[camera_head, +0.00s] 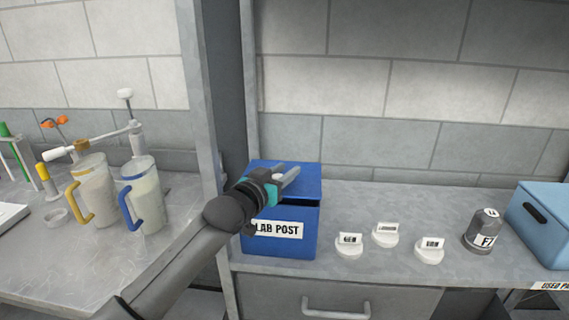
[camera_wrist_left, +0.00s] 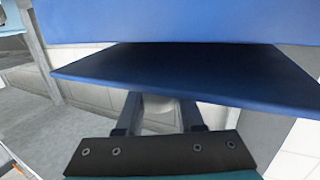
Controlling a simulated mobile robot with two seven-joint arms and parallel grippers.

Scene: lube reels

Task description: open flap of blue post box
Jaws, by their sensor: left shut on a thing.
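The blue post box (camera_head: 290,240) stands on the grey bench, with a white LAB POST label (camera_head: 277,229) on its front. Its blue flap (camera_head: 305,182) is on top, and a dark gap shows below the front edge. My left gripper (camera_head: 287,176) reaches over the box from the left and hides part of the flap. In the left wrist view, the fingers (camera_wrist_left: 160,112) meet the blue flap (camera_wrist_left: 190,72), with another blue panel (camera_wrist_left: 180,22) beyond a dark gap. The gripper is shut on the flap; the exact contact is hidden. My right gripper is not in view.
Several white labelled knobs (camera_head: 385,235), a grey weight-like canister (camera_head: 483,231) and a light blue bin (camera_head: 545,220) stand right of the box. Two jugs (camera_head: 143,195) stand on the left bench. A grey post (camera_head: 215,90) rises close to my left arm.

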